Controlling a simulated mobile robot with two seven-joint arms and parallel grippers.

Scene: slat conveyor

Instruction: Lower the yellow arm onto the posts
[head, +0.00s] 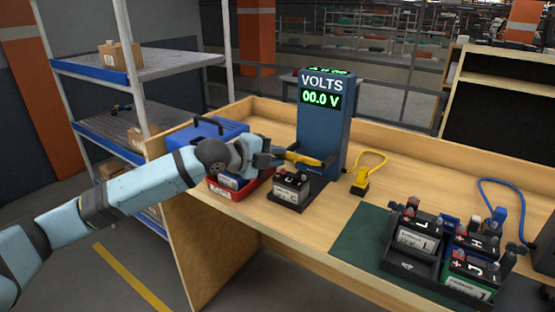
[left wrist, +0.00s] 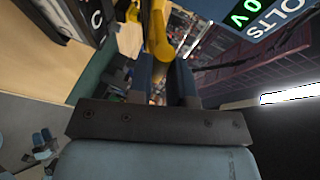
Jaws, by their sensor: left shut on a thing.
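The yellow arm (head: 302,158) reaches out from the blue volt meter stand (head: 322,125), above a black battery (head: 290,188) marked C. The stand's display reads 00.0 V. My left gripper (head: 272,159) is shut on the yellow arm's outer end, up and to the left of the battery. In the left wrist view the yellow arm (left wrist: 157,32) runs between my fingers, and the battery (left wrist: 78,15) shows at the upper left. The arm looks raised above the posts; I see no contact. My right gripper is not in view.
A yellow cable loop with a yellow block (head: 361,181) lies right of the stand. Several batteries sit in a black tray (head: 412,268) at the right front.

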